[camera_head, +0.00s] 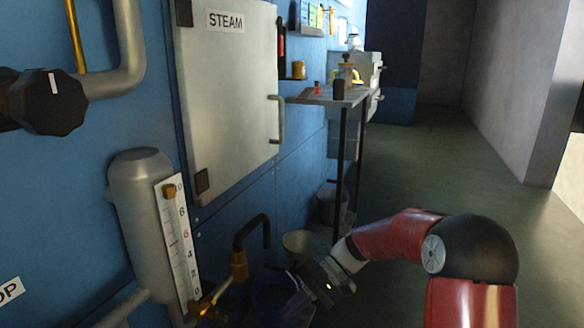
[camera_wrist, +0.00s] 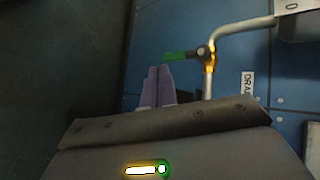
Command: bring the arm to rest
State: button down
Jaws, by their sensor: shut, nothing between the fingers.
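My red arm (camera_head: 390,236) reaches from the lower right toward the blue wall. My gripper (camera_head: 292,304) is at its end, low in front of the wall, beside the brass valve (camera_head: 208,304). In the wrist view its pale purple fingers (camera_wrist: 159,72) are together with nothing between them. They point toward the blue wall and are apart from the green-handled drain valve (camera_wrist: 202,53), which sits just to the right of the fingertips. The arm is still stretched out.
A steam cabinet (camera_head: 229,95) and a grey cylinder with a gauge (camera_head: 142,205) are on the wall. Buckets (camera_head: 301,242) and a table (camera_head: 325,97) stand beyond. The floor (camera_head: 430,160) is clear to the right.

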jog(key=s+d+r+m+t+h+p, duration=0.1)
jog(key=s+d+r+t+h+p, duration=0.2)
jog(key=s, duration=0.7)
jog(key=s+d+r+m+t+h+p, duration=0.2)
jog(key=s+d+r+t+h+p, duration=0.2)
jog(key=s+d+r+t+h, duration=0.3)
jog(key=s+d+r+t, duration=0.1)
jog(key=s+d+r, duration=0.2)
jog(key=d+r, duration=0.2)
notch_tip(320, 180, up, 2)
jog(key=shift+s+d+r+m, duration=0.15)
jog(key=shift+s+r+m, duration=0.05)
jog(key=shift+m, duration=0.1)
